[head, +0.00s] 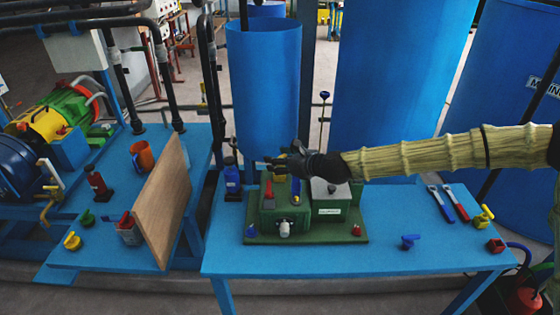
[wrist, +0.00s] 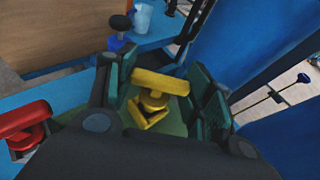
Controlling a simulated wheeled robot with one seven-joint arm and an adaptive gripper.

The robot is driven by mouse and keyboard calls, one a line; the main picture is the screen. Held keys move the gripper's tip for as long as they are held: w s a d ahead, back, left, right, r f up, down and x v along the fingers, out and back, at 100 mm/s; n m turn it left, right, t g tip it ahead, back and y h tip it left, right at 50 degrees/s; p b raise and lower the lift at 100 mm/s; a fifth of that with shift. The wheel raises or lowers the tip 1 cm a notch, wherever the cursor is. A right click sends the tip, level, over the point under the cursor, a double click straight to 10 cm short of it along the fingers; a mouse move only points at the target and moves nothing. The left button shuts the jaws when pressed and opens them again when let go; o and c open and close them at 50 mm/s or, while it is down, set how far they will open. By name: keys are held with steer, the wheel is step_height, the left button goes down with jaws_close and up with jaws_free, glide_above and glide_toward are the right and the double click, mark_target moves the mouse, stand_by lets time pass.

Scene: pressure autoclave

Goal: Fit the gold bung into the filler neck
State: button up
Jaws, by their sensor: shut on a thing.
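The gold bung (wrist: 160,84) has a yellow crossbar handle on a short stem and sits between my gripper's two green finger pads in the wrist view. My gripper (wrist: 163,88) is shut on it. In the head view my gripper (head: 283,163) is over the green unit (head: 285,214) on the blue table, coming in from the right. A yellow part (head: 280,187) shows just below my gripper there. The filler neck is not clearly visible; the bung and fingers cover the area beneath, so I cannot tell whether the bung sits in it.
Another yellow-handled piece (head: 483,215) lies farther right. The table's front is mostly clear.

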steer(key=shift+r, duration=0.45)
steer(key=shift+b, duration=0.55)
stand_by(1.9)
steer(key=shift+f+b, duration=1.2)
steer(key=shift+f, duration=0.05)
steer(key=o, duration=1.1)
steer(key=shift+s, duration=0.1)
steer(key=shift+v, duration=6)
